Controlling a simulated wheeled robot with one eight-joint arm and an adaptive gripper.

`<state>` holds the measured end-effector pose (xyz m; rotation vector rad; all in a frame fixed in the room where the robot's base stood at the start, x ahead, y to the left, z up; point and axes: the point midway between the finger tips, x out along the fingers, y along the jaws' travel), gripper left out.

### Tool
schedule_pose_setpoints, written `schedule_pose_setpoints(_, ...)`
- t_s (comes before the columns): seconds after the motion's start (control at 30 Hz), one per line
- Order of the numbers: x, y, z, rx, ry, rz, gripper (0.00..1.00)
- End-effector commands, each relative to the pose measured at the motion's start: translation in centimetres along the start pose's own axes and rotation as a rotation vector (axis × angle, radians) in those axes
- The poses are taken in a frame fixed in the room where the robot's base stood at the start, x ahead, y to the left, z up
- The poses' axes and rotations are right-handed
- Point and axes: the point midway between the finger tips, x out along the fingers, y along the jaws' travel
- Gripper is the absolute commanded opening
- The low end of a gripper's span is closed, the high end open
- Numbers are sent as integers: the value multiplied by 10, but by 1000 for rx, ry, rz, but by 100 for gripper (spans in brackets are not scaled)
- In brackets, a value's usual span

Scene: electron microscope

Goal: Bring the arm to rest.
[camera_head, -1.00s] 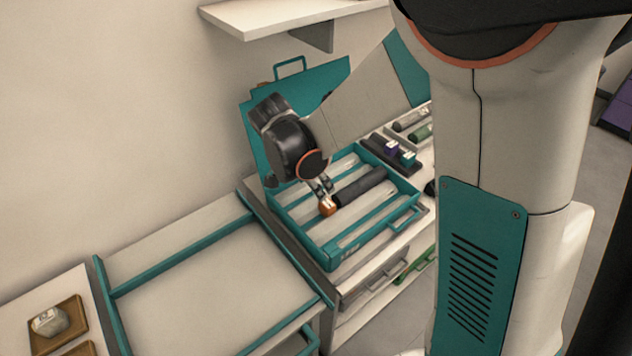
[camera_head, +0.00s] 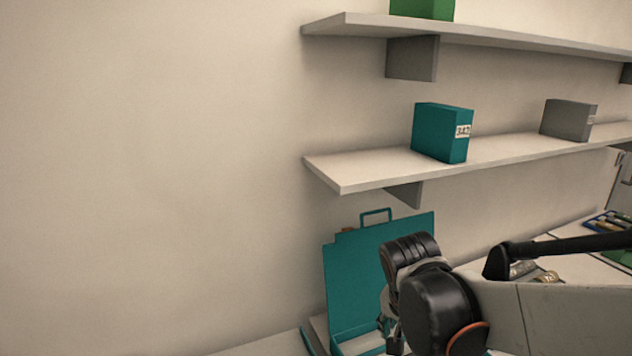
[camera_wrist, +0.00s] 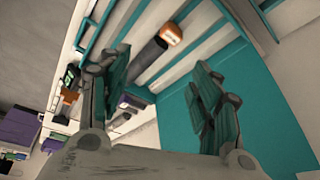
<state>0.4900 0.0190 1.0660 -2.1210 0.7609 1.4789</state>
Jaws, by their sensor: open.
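My gripper (camera_wrist: 160,72) is open in the wrist view, with its two fingers spread apart and nothing between the tips. In the head view my gripper (camera_head: 392,328) is partly hidden behind my dark wrist, in front of the open teal case (camera_head: 348,290). The wrist view shows the case (camera_wrist: 262,120) from above. A dark cylinder (camera_wrist: 146,62) with an orange end lies in it among pale bars, apart from the fingers.
A shelf (camera_head: 390,170) on the wall holds a teal box (camera_head: 438,132) and a grey box (camera_head: 566,120). A higher shelf (camera_head: 480,32) holds a green box (camera_head: 422,8). Purple items (camera_wrist: 20,128) lie left in the wrist view. The wall at left is bare.

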Motion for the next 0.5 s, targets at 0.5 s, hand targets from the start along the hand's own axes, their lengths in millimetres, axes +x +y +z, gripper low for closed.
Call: schedule_pose_setpoints(0.5, -68, 68, 34, -447, 128, -224, 58)
